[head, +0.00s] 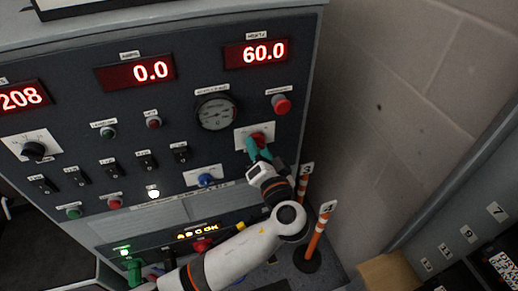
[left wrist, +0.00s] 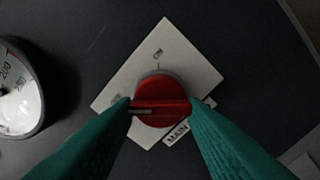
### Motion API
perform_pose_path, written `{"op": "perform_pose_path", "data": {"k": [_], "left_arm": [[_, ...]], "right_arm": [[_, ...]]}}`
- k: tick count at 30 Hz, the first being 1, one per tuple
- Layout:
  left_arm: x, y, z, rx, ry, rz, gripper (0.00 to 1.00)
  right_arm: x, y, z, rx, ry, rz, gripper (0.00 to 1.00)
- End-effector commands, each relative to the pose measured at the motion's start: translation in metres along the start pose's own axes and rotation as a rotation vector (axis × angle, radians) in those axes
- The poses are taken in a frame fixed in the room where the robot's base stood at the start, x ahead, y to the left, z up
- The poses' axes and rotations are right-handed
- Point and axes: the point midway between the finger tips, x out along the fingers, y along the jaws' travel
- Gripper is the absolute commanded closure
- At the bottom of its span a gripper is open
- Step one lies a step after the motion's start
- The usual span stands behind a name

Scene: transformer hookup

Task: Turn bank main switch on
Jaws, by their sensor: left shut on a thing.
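The bank main switch is a red rotary knob (left wrist: 160,97) on a white diamond-shaped plate (left wrist: 160,55) marked MAIN. In the left wrist view its grip bar lies crosswise, and the pale line on it points left toward a faint mark, not up at the ON mark. In the head view the red knob (head: 259,138) is partly hidden by my left gripper (head: 256,149). The teal fingers of my left gripper (left wrist: 160,106) are shut on the knob, one at each end of the bar. My right gripper is not in view.
A round gauge (head: 216,113) is up and left of the switch, and a red mushroom button (head: 282,104) is above right. A blue knob (head: 206,180) is below left. Striped posts (head: 316,235) stand by the panel's right edge, near my left arm. A block wall (head: 410,110) is at right.

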Motion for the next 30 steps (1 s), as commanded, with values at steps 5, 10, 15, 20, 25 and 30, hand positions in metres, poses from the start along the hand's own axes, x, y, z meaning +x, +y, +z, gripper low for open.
{"op": "perform_pose_path", "data": {"k": [5, 10, 15, 20, 25, 30], "left_arm": [[0.000, 0.001, 0.001, 0.095, 0.002, -0.001, 0.84], [0.000, 0.003, 0.002, 0.233, 0.003, -0.002, 0.84], [0.000, 0.004, 0.002, 0.394, 0.002, -0.003, 0.84], [0.000, 0.004, 0.003, 0.547, 0.002, -0.003, 0.84], [0.000, 0.005, 0.003, 0.710, 0.002, -0.003, 0.84], [0.000, 0.005, 0.004, 0.871, 0.001, -0.003, 0.84]], "right_arm": [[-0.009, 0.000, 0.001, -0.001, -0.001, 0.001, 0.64], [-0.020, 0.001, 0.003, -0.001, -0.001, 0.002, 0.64], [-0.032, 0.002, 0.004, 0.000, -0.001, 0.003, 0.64], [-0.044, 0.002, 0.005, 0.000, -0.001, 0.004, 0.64], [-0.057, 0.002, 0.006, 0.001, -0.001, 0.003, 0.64], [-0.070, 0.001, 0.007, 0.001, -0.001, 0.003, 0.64]]}}
